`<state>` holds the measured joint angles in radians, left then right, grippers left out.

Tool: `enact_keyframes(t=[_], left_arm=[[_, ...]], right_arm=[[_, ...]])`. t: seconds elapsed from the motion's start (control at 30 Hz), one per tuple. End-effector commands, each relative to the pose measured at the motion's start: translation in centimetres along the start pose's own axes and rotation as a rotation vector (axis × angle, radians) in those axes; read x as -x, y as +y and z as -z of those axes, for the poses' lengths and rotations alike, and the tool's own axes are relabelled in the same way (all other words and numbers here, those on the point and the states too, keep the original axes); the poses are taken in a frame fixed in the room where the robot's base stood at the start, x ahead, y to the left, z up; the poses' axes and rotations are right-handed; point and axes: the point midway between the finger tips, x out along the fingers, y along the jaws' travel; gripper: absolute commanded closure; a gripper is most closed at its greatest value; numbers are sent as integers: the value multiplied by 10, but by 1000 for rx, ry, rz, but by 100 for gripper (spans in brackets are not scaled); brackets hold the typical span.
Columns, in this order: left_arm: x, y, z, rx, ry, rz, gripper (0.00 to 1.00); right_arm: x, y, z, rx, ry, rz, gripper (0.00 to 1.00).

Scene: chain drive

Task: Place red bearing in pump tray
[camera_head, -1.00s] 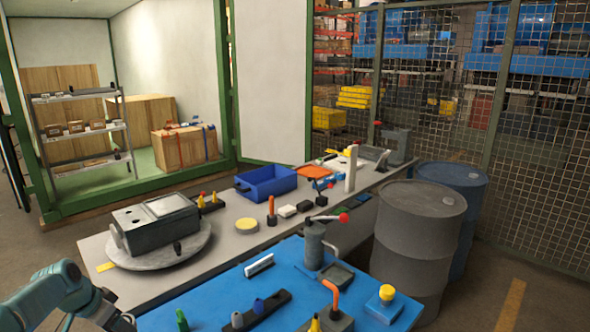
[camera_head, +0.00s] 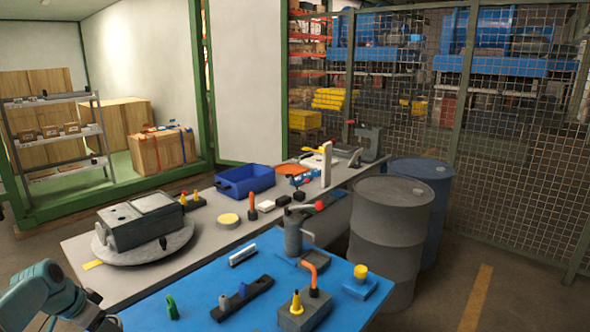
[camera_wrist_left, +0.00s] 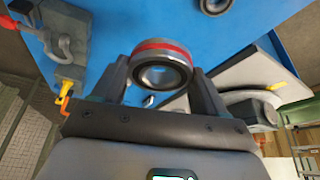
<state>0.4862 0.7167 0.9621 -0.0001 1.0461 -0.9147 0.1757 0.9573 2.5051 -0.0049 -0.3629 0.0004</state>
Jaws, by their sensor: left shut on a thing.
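The red bearing (camera_wrist_left: 163,47), a metal ring with a red band, is held between the fingers of my left gripper (camera_wrist_left: 160,72) in the left wrist view. The gripper is shut on it above or near the blue table surface. In the head view only my left arm shows at the lower left; the bearing is not visible there. A small dark tray (camera_head: 313,262) lies beside the grey hand pump (camera_head: 293,232) on the blue table; I cannot tell for certain that it is the pump tray. My right gripper is not in view.
The blue table (camera_head: 215,285) also holds a dark holder (camera_head: 242,298) with pegs, a block (camera_head: 303,312) with an orange hook, and a yellow-capped block (camera_head: 360,283). Behind are a grey bench with a blue bin (camera_head: 245,181). A grey drum (camera_head: 390,235) stands at the right.

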Motion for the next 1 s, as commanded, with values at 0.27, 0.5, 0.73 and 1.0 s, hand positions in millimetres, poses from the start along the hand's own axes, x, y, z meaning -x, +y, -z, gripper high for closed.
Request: enact_keyframes(t=[0.27,0.5,0.73,1.0], left_arm=[[8,52,51,-112,3,-44,71],[3,136,73,-264,2,-109,71],[-10,225,60,-266,4,-108,71],[-35,286,10,-31,3,-10,71]], right_arm=[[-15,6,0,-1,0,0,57],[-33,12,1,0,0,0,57],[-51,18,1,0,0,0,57],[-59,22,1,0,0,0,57]])
